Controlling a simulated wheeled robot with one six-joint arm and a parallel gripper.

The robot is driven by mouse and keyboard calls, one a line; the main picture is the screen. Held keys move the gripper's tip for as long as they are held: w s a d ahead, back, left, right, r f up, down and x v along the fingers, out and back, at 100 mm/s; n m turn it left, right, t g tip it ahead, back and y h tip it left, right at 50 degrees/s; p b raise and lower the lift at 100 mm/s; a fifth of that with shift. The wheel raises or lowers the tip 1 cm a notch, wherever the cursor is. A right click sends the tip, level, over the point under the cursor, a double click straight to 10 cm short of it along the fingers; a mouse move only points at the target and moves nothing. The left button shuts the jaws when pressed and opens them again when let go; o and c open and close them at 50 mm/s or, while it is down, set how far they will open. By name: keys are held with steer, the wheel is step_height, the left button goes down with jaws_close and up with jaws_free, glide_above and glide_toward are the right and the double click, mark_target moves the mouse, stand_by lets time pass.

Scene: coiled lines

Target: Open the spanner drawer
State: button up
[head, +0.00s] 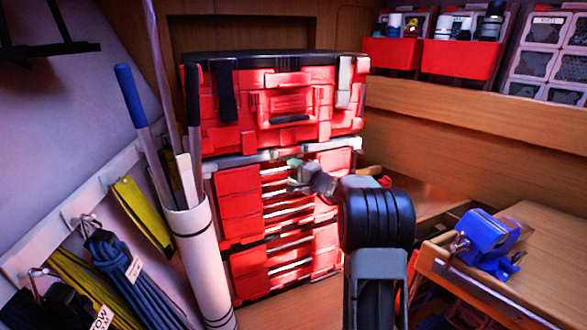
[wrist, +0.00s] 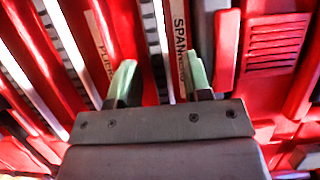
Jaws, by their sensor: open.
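The red tool chest (head: 240,205) stands at the back, with a stack of drawers with pale horizontal strips in its lower part. In the wrist view the drawer fronts run up and down the picture. The spanner drawer's white label (wrist: 181,30), reading "SPAN…", shows at top centre, its lower end hidden by a finger. A silver strip (wrist: 161,40) runs beside it, and a "PLIERS"-like label (wrist: 101,40) lies to its left. My gripper (wrist: 160,78) is open, its pale green fingertips either side of the silver strip. Contact cannot be told. In the head view my gripper (head: 303,170) is at the upper drawers.
A white tube (head: 198,255) holding poles stands close left of the chest. Coiled blue line (head: 118,272) and other coils hang at left. A wooden bench (head: 545,265) with a blue vise (head: 487,238) is at right. Red bins (head: 460,58) sit on the upper right shelf.

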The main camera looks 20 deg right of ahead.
steer(key=shift+w, duration=0.2)
steer(key=shift+c, duration=0.3)
jaws_close()
